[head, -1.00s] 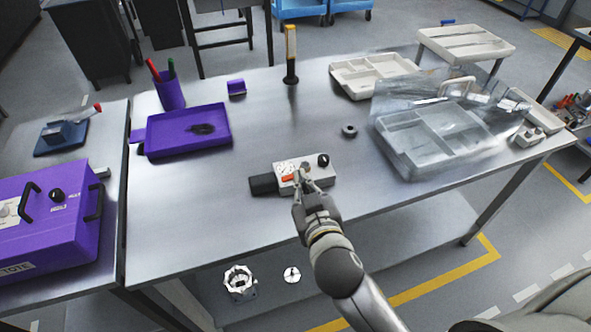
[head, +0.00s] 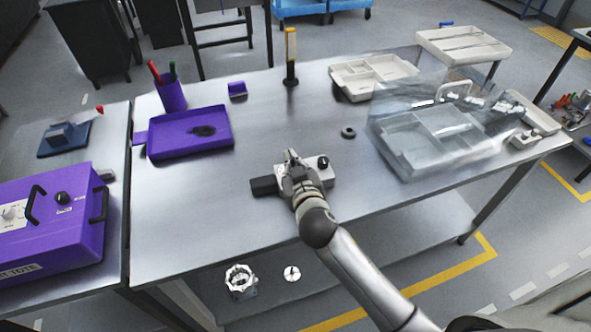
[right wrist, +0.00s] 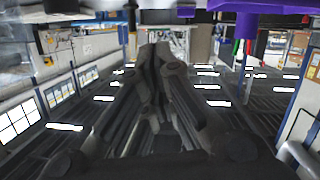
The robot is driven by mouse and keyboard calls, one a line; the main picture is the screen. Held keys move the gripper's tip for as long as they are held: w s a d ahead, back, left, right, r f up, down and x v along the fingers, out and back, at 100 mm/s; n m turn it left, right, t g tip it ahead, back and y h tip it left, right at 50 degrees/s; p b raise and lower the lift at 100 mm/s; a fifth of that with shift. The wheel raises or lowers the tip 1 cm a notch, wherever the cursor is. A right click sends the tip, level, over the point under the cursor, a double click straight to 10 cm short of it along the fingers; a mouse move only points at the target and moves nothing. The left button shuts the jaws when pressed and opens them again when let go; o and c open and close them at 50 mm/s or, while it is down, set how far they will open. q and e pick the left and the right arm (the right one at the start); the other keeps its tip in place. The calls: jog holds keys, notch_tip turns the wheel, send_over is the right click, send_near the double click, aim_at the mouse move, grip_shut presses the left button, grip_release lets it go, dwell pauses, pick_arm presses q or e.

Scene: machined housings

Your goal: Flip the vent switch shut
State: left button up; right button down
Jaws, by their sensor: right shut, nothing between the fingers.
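A small white control box (head: 327,177) with a black knob (head: 323,162) and a dark block (head: 263,186) at its left end lies near the middle of the table. My right gripper (head: 291,156) is over the left and middle part of the box, shut and empty. Its shut fingers also show in the right wrist view (right wrist: 158,65). The red-orange lever on the box's top is hidden behind the gripper, so its position cannot be told. Whether the fingers touch the box cannot be told. My left gripper is not in view.
A purple tray (head: 160,148) and pen cup (head: 172,97) are at left. A dark ring (head: 348,132) lies right of the box. A clear cover (head: 440,150) and pale trays (head: 345,80) fill the right. An upright yellow-topped post (head: 291,55) stands behind. The front table area is clear.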

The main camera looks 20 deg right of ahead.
jog(key=shift+s+d+f, duration=0.1)
jog(key=shift+d+f, duration=0.1)
jog(key=shift+f, duration=0.8)
jog(key=shift+d+f, duration=0.15)
jog(key=shift+f, duration=0.85)
jog(key=shift+d+f+m+b, duration=0.3)
jog(key=shift+f+m+b, duration=0.2)
jog(key=shift+f+b, duration=0.15)
jog(key=shift+r+p, duration=0.85)
jog(key=shift+p, duration=0.05)
jog(key=r+p, duration=0.3)
jog(key=shift+d+r, duration=0.2)
jog(key=shift+d, duration=0.15)
pick_arm(q)
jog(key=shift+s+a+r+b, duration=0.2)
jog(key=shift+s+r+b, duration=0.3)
jog(key=shift+b, duration=0.85)
pick_arm(e)
jog(key=v, duration=1)
jog(key=shift+d+f, duration=0.35)
jog(key=shift+d, duration=0.05)
